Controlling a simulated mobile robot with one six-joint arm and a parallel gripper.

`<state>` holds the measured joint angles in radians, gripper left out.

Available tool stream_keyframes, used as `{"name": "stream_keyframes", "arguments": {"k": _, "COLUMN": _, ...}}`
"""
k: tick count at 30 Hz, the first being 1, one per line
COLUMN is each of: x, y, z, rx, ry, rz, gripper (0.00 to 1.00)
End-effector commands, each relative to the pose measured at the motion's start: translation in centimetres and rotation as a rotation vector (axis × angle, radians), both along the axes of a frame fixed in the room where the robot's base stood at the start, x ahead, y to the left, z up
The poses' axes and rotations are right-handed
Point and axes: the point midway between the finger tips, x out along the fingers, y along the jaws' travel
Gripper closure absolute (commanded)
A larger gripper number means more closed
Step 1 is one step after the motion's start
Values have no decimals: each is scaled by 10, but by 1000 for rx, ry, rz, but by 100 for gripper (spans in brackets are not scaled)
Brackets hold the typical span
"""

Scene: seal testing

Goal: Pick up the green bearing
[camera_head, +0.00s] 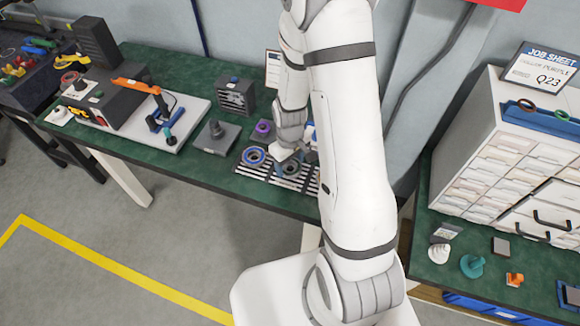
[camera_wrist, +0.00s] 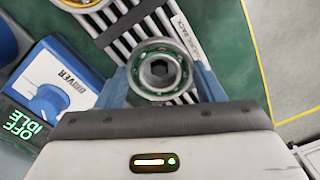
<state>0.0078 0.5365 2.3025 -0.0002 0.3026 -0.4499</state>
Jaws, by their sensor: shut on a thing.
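The green bearing (camera_wrist: 160,69), a metal ring with green between its inner and outer races, sits between the two blue fingers of my gripper (camera_wrist: 162,80) in the wrist view. My gripper is shut on it. The black-and-white slatted rack (camera_wrist: 122,18) lies right under or behind the bearing; I cannot tell whether they touch. In the head view my gripper (camera_head: 287,157) is low over the rack (camera_head: 250,172), and the bearing there is partly hidden by my arm.
A blue-ringed bearing (camera_head: 255,155) lies on the rack just left of my gripper. A purple part (camera_head: 263,128) stands behind it.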

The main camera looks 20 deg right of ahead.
Motion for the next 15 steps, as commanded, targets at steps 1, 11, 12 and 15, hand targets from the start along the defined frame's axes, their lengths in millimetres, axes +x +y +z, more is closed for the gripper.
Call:
{"name": "stream_keyframes", "arguments": {"k": 1, "x": 0, "y": 0, "z": 0, "rx": 0, "ry": 0, "rz": 0, "gripper": 69}}
{"name": "stream_keyframes", "arguments": {"k": 11, "x": 1, "y": 0, "z": 4, "rx": 0, "ry": -2, "rz": 0, "gripper": 70}}
{"name": "stream_keyframes", "arguments": {"k": 12, "x": 1, "y": 0, "z": 6, "rx": 0, "ry": -2, "rz": 0, "gripper": 70}}
{"name": "stream_keyframes", "arguments": {"k": 15, "x": 1, "y": 0, "z": 14, "rx": 0, "ry": -4, "rz": 0, "gripper": 70}}
